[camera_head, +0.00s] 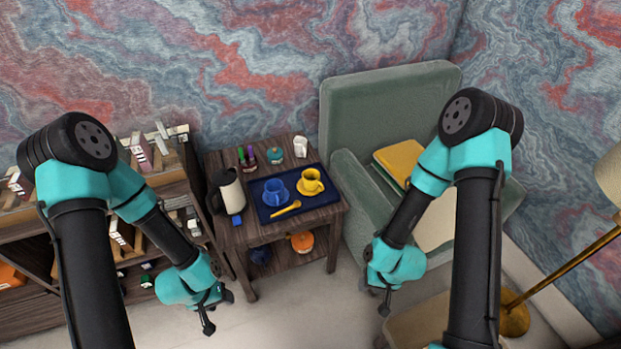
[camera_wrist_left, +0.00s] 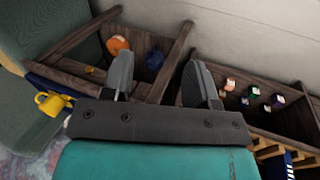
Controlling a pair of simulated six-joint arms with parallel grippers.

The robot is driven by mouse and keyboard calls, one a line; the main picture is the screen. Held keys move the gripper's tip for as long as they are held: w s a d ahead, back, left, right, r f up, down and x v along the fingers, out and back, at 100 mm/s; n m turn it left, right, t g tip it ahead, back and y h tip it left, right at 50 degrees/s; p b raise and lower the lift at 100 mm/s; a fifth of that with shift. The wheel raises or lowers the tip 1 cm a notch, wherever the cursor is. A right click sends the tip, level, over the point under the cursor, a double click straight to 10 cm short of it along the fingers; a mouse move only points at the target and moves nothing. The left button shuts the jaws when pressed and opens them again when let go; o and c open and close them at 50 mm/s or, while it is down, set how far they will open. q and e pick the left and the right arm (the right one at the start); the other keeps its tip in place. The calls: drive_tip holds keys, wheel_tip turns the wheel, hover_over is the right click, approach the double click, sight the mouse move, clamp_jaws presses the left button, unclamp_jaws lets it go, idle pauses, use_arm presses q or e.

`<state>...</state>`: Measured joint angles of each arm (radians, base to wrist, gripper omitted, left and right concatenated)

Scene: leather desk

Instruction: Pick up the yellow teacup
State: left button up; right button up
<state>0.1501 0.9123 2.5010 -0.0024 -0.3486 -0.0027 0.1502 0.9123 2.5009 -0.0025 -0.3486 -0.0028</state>
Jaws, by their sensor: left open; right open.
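The yellow teacup (camera_head: 311,183) stands upright on a yellow saucer at the right of a dark blue tray (camera_head: 262,213) on a small wooden table. It also shows at the left edge of the left wrist view (camera_wrist_left: 52,103). My left gripper (camera_head: 217,310) is open and empty, low in front of the table and to the left of the cup. Its two fingers (camera_wrist_left: 160,82) stand apart in the left wrist view with nothing between them. My right gripper (camera_head: 384,302) is open and away from the cup, low to its right; its fingertips are partly hidden.
A blue cup (camera_head: 276,193) and a yellow spoon (camera_head: 285,209) share the tray. A kettle (camera_head: 229,191) stands left of it, a white mug (camera_head: 300,146) behind. A green armchair (camera_head: 383,110) stands right of the table (camera_head: 325,213), a bookshelf left. Floor in front is clear.

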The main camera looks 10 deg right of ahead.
use_arm(q)
drive_tip(key=shift+o, duration=0.4)
drive_tip(key=o, duration=0.8)
drive_tip(key=shift+w, duration=0.1)
